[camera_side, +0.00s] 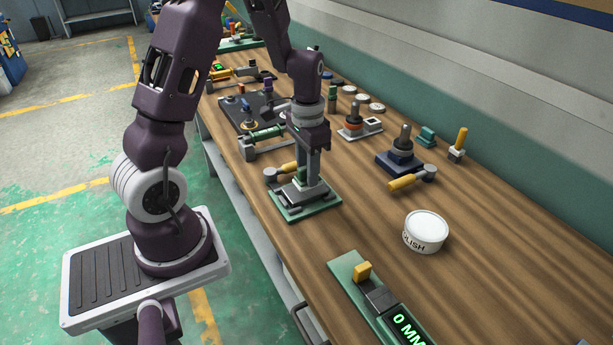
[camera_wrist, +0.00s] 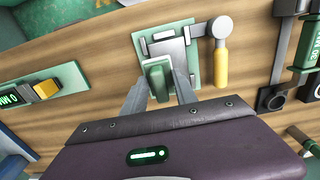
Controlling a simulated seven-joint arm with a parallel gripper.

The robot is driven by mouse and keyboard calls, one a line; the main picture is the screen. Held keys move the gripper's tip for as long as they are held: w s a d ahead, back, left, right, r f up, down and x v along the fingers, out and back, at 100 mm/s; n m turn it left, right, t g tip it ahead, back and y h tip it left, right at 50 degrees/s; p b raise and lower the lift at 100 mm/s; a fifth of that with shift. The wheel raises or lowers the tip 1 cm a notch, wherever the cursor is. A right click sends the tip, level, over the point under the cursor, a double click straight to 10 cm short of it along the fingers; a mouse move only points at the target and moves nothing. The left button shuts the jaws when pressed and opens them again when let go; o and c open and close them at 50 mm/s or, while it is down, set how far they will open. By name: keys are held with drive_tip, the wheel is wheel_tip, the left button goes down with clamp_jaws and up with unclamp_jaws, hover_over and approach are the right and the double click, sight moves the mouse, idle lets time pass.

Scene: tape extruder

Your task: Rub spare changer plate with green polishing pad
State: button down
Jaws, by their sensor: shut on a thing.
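My gripper (camera_side: 302,182) points down and is shut on the green polishing pad (camera_wrist: 157,78). In the wrist view the pad sits between my two grey fingers; in the side view the fingers partly hide it. Below is a grey plate (camera_wrist: 166,46), which looks like the spare changer plate, on a green base (camera_side: 303,212) near the bench's front edge. The pad is over the plate's near part. I cannot tell whether the pad touches it.
A yellow-handled tool (camera_wrist: 220,68) with a round grey head lies close beside the green base. A white polish tin (camera_side: 426,231) and a green gauge with a lit display (camera_side: 404,330) stand to the right. Several tools crowd the bench behind. Bare wood lies between base and tin.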

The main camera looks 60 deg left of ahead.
drive_tip(key=shift+r, duration=2.35)
